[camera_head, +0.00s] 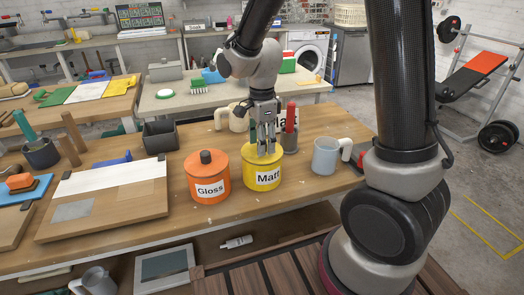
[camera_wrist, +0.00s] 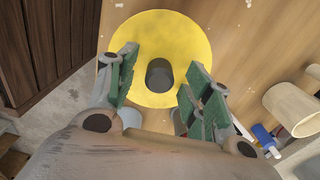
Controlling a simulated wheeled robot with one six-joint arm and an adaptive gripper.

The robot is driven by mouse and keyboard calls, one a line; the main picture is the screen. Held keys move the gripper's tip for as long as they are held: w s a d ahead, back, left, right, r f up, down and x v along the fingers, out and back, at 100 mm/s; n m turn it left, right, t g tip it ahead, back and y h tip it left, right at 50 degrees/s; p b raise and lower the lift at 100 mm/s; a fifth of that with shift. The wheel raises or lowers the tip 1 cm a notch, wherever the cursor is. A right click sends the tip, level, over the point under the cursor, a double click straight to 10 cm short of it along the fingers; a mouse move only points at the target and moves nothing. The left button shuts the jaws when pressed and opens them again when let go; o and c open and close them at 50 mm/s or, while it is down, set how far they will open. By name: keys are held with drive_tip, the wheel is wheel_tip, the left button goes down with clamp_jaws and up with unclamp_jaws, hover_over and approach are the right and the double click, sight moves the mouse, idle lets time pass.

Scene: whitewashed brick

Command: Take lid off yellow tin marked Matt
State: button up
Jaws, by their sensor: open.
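The yellow tin marked Matt (camera_head: 262,180) stands upright on the wooden bench, with its yellow lid on. In the wrist view the round lid (camera_wrist: 158,40) has a dark knob (camera_wrist: 159,75) at its centre. My gripper (camera_head: 266,150) is above the tin, pointing down. In the wrist view its green-padded fingers (camera_wrist: 154,92) are apart, one on each side of the knob, with gaps between. In the head view the fingers hide the knob. I cannot tell how high the fingertips are over the lid.
An orange tin marked Gloss (camera_head: 207,180) stands close on the left. A light blue mug (camera_head: 326,157) is to the right. Behind are a cream mug (camera_head: 238,118) and a grey holder (camera_head: 289,141) with a red-handled tool. A wooden board (camera_head: 105,205) lies further left.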

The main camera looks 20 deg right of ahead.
drive_tip(key=shift+f, duration=0.35)
drive_tip(key=c, duration=1.1)
